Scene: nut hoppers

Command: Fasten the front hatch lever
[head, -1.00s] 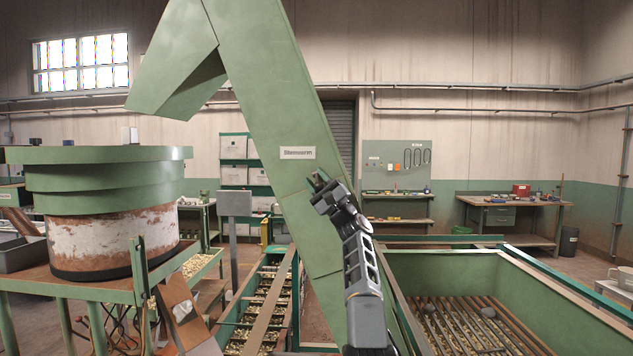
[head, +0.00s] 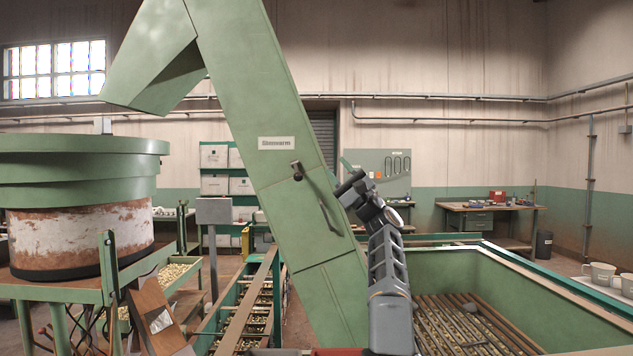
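Below the label is a lever with a dark pivot knob (head: 297,172). Its thin grey handle (head: 322,205) slants down and to the right across the housing face, its lower end near the right edge. A seam crosses the housing by the lever; I cannot tell the hatch's full outline. My gripper (head: 349,188) is just right of the handle, seen from behind and side. It appears apart from the lever. Its finger opening is too small and dark to judge.
An open green hopper (head: 540,290) with bars over nuts lies to the right. A round green and rusty drum (head: 80,210) stands at left. A narrow nut channel (head: 245,310) runs left of the housing. Mugs (head: 600,273) stand at far right.

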